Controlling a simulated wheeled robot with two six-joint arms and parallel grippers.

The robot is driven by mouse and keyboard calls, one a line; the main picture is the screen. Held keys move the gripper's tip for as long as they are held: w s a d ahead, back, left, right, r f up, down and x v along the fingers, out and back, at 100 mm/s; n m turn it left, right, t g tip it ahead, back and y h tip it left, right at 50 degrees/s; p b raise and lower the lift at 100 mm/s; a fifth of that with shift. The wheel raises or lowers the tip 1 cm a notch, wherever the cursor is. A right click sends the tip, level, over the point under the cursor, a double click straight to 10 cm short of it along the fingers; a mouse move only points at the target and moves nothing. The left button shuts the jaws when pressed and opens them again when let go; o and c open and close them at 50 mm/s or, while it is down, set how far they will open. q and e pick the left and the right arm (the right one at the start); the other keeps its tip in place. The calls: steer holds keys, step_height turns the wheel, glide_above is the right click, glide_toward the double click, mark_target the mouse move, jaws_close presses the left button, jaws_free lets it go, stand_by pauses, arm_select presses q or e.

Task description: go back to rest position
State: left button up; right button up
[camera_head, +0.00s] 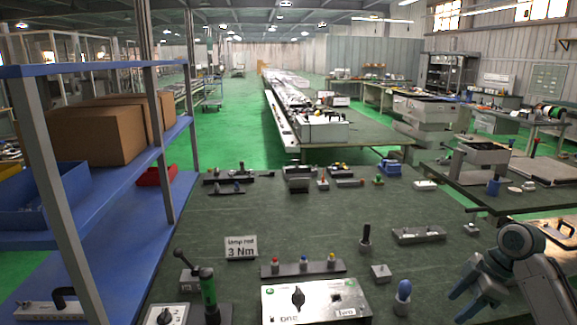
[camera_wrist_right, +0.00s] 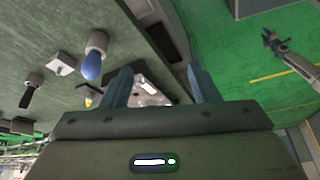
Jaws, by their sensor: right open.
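My right gripper (camera_head: 466,290) is over the right front part of the dark green workbench (camera_head: 330,220) in the head view. Its blue-grey fingers are apart, with nothing held between them. The right wrist view shows the same open fingers (camera_wrist_right: 161,85) with the bench edge beyond them. A blue-topped piece (camera_head: 403,292) stands on the bench to the left of the gripper; it also shows in the right wrist view (camera_wrist_right: 92,65), left of the fingers and apart from them. My left gripper does not show in either view.
A white control box (camera_head: 316,303) and a green-handled tool (camera_head: 208,288) are at the bench front. A blue shelf rack (camera_head: 130,215) stands left. The bench middle is largely clear.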

steer(key=w+f+m, duration=0.3)
steer(key=f, duration=0.7)
steer(key=s+d+f+m+t+h, duration=0.1)
steer(key=s+f+m, duration=0.3)
steer(key=f, duration=1.2)
steer(key=s+f+m+h, duration=0.2)
steer(key=s+f+m, duration=0.2)
steer(key=f, duration=1.2)
steer(key=s+a+f+m+h, duration=0.2)
steer(key=s+f+m, duration=0.1)
steer(key=s+f, duration=1.5)
steer(key=s+a+f, duration=0.2)
steer(key=s+f, duration=0.1)
steer(key=s, duration=0.5)
steer(key=s+a+f, duration=0.2)
steer(key=s+a, duration=0.1)
steer(key=s, duration=0.5)
steer(key=s+a+f+g, duration=0.1)
steer(key=s+a+f, duration=0.2)
steer(key=s, duration=0.6)
steer(key=shift+f, duration=0.35)
